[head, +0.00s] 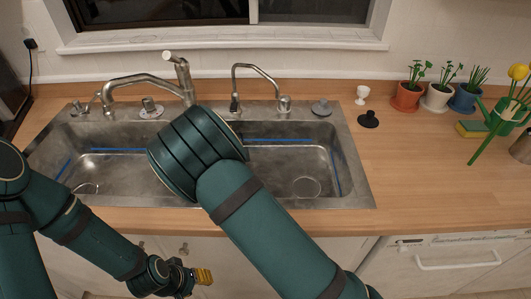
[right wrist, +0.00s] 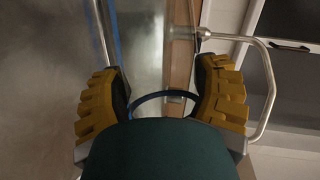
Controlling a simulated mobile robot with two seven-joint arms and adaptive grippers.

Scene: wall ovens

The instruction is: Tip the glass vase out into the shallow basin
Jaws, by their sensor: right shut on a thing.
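The shallow basin is a steel double sink with a left bowl (head: 115,165) and a right bowl (head: 290,165), each with a blue line along its walls. My right wrist is over the middle of the sink and hides its own gripper in the head view. In the right wrist view, my right gripper (right wrist: 163,92) has its yellow-padded fingers on both sides of what seems to be the clear glass vase. A dark blue curved band (right wrist: 163,94) shows between the fingers; the rest of the vase is hard to make out. My left gripper (head: 200,276) is low in front of the cabinets, apart from the sink.
A tall faucet (head: 180,75) and a thinner curved tap (head: 255,68) stand behind the sink. Potted plants (head: 438,96), yellow flowers (head: 518,72), a sponge (head: 472,129) and a black stopper (head: 368,119) are on the right counter. The counter's front right is clear.

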